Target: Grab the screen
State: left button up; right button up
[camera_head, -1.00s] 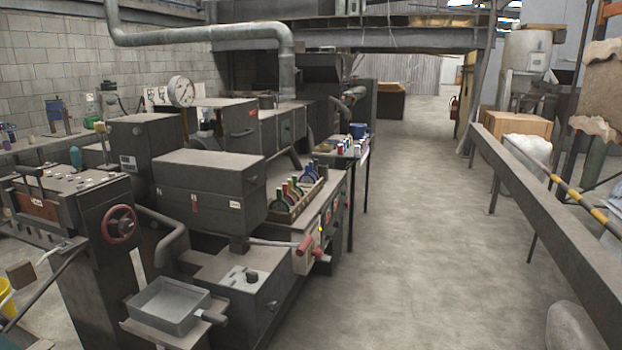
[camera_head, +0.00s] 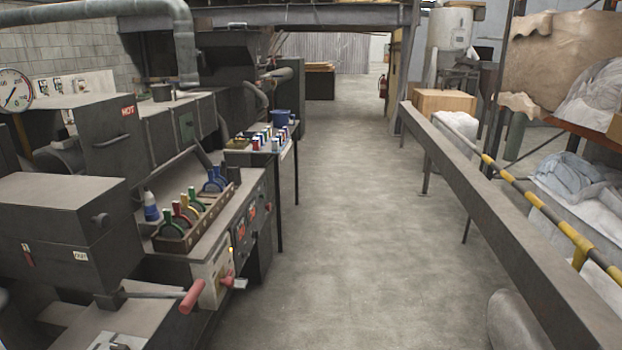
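I cannot make out a screen for certain in the head view. A tray (camera_head: 172,244) on the machine bench holds several upright round-ended pieces with coloured handles: a red one (camera_head: 176,208), a green one (camera_head: 184,201) and blue ones (camera_head: 215,180) among them. What these pieces are is too small to tell. A blue and white bottle (camera_head: 151,207) stands beside the tray. Neither of my grippers is in view.
A long dark machine (camera_head: 62,222) lines the left side. A small table (camera_head: 262,147) with coloured items and a blue tub (camera_head: 280,118) stands beyond it. A grey beam (camera_head: 470,175) runs along the right. The concrete floor (camera_head: 335,200) between is clear.

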aim_at(220, 179)
jog(key=i+l, duration=0.15)
jog(key=i, duration=0.85)
jog(key=i+l, duration=0.15)
jog(key=i, duration=0.9)
jog(key=l+z, duration=0.05)
